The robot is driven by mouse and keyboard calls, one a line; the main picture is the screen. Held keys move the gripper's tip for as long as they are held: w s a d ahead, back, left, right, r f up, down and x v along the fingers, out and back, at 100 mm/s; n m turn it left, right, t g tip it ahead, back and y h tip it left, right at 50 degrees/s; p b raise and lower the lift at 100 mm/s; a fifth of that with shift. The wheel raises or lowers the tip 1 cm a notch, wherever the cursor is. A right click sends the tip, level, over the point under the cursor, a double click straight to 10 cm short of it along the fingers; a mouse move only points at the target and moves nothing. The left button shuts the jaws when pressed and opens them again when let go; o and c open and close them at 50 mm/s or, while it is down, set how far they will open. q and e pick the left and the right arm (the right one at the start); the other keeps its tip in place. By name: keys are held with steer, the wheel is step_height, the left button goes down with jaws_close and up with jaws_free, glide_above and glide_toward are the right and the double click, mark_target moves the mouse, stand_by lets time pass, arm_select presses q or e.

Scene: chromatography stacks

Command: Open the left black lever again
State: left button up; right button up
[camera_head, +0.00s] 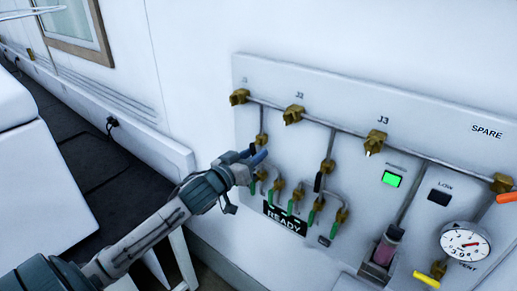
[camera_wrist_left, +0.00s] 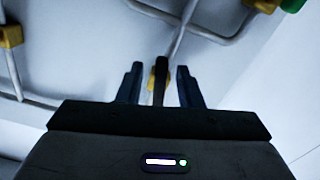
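The left black lever (camera_wrist_left: 160,82) shows in the left wrist view, on a brass valve and standing between my fingers. In the head view it is hidden behind my left gripper (camera_head: 256,156), which is at the panel below the J1 fitting. In the left wrist view my left gripper (camera_wrist_left: 158,72) is open, with a finger on each side of the lever and a visible gap on both sides. Another black lever (camera_head: 318,182) hangs from the pipe under J2 and J3. My right gripper is not in view.
The panel (camera_head: 345,90) carries several green-handled valves (camera_head: 293,203) just below and right of the gripper, above a READY sign (camera_head: 286,218). A green light (camera_head: 391,179), a gauge (camera_head: 465,245), and yellow (camera_head: 427,279) and orange (camera_head: 507,198) handles are farther right.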

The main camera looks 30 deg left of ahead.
arm_select(q)
steer(key=shift+w+d, duration=0.1)
steer(key=shift+w, duration=1.1)
jaws_close()
steer(key=shift+a+m+p, duration=0.2)
steer(key=shift+m+p, duration=0.05)
steer(key=shift+m, duration=0.55)
steer(key=shift+a+m+p, duration=0.15)
steer(key=shift+m+p, duration=0.1)
steer(key=shift+m, duration=0.55)
jaws_free()
steer(key=shift+f, duration=0.1)
